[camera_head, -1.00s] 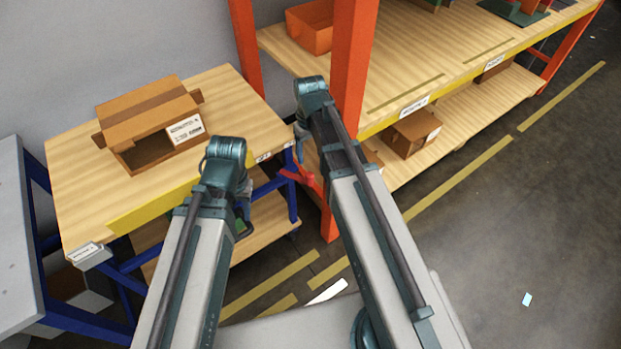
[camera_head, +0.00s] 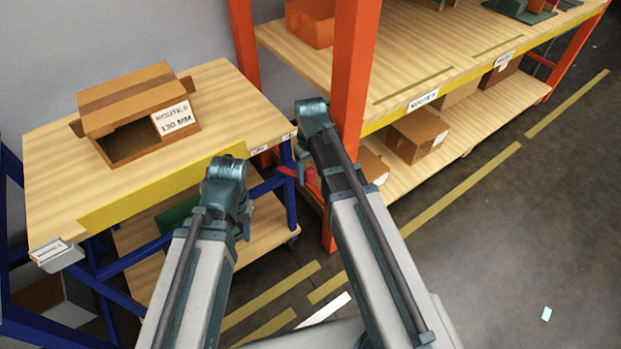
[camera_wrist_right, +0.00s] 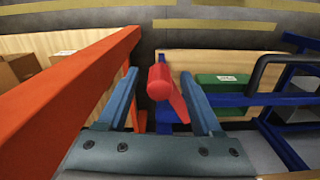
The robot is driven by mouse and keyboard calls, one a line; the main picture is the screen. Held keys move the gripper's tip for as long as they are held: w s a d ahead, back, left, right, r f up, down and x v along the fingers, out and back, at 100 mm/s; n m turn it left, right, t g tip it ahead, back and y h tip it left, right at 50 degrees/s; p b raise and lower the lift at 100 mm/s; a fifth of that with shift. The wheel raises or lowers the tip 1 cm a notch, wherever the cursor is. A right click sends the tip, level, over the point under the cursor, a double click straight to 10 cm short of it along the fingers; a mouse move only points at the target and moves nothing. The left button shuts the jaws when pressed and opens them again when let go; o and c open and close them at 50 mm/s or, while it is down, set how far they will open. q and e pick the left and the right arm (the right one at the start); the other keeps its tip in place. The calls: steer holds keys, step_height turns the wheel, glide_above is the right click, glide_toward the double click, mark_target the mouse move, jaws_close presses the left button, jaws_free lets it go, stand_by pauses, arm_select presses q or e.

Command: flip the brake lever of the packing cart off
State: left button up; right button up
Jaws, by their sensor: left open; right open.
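The packing cart (camera_head: 60,185) has a wooden top and a blue frame, at the left in the head view. Its red brake lever (camera_head: 311,182) shows partly beside my right wrist, near the orange post. In the right wrist view the lever (camera_wrist_right: 178,102) has a thick round red end and lies between the fingers in the picture. My right gripper (camera_wrist_right: 160,88) is open around that line of sight; I cannot tell if it touches the lever. In the head view its fingers are mostly hidden by the arm. My left gripper (camera_head: 243,222) is open, empty and pointing down before the cart.
An open cardboard box (camera_head: 125,95) stands on the cart top. An orange post (camera_head: 352,70) of the wooden shelf rack (camera_head: 420,75) rises close to my right gripper. A green item (camera_head: 177,213) lies on the cart's lower shelf.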

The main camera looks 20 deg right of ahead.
steer(key=shift+c, duration=0.2)
jaws_close()
stand_by(1.3)
